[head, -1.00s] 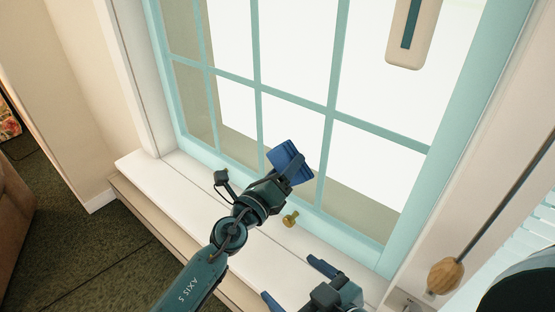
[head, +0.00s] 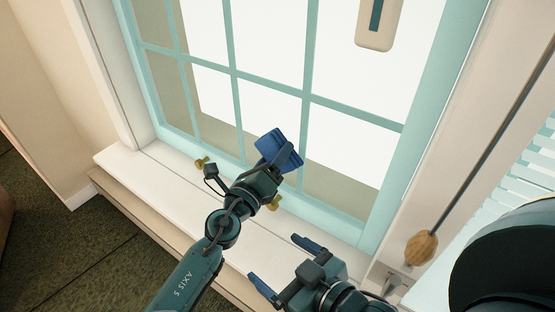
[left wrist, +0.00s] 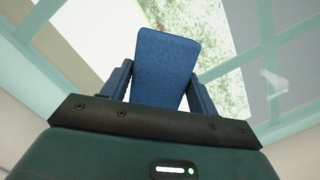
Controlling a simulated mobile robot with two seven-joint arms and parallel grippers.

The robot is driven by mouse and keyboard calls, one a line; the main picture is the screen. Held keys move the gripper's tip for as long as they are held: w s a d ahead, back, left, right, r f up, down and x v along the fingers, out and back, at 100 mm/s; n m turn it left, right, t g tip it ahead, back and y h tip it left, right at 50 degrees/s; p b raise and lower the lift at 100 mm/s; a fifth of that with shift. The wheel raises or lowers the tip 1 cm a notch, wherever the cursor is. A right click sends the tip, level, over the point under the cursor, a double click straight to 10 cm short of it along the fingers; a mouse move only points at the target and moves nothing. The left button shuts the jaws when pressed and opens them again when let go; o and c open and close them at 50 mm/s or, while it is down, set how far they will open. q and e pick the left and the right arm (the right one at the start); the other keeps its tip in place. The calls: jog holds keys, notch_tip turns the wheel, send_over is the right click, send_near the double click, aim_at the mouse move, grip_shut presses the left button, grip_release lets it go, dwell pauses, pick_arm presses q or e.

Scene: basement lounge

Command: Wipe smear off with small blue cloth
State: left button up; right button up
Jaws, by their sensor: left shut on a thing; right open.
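My left gripper (head: 280,165) is shut on the small blue cloth (head: 274,145), which is in front of the lower window panes. The cloth also shows in the left wrist view (left wrist: 166,68), upright between the two fingers. I cannot tell if it touches the glass. A faint whitish patch on a pane, perhaps the smear (left wrist: 272,82), shows right of the cloth in the left wrist view. I cannot make out a smear in the head view. My right gripper (head: 285,266) is open and empty, lower and nearer, over the sill.
The teal-framed window (head: 270,88) has a white sill (head: 130,162) below. Brass-coloured fittings (head: 202,162) sit low on the window, one partly behind my left gripper. A beige piece with a teal strip (head: 378,40) is at the top. A wooden knob (head: 420,247) hangs on a cord at right.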

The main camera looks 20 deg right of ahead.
aim_at(247, 132)
pick_arm(q)
jog(key=shift+w+a+r+b, duration=0.1)
jog(key=shift+w+a+b, duration=0.1)
jog(key=shift+w+a, duration=0.3)
jog(key=shift+w+a+b, duration=0.2)
jog(key=shift+w+a, duration=0.05)
jog(key=shift+w, duration=0.45)
jog(key=shift+w+a+b, duration=0.35)
jog(key=shift+w+a, duration=0.15)
jog(key=shift+w, duration=0.25)
jog(key=shift+w+a+b, duration=0.35)
jog(key=shift+w+a, duration=0.1)
jog(key=shift+w, duration=0.25)
jog(key=shift+w+a+f+b, duration=0.2)
jog(key=shift+w+a+b, duration=0.45)
jog(key=shift+w, duration=0.25)
jog(key=shift+w+a+r, duration=0.1)
jog(key=shift+w+a, duration=0.3)
jog(key=shift+w, duration=0.1)
pick_arm(e)
notch_tip(247, 132, down, 4)
jog(key=shift+f, duration=0.1)
pick_arm(q)
jog(key=shift+s, duration=0.1)
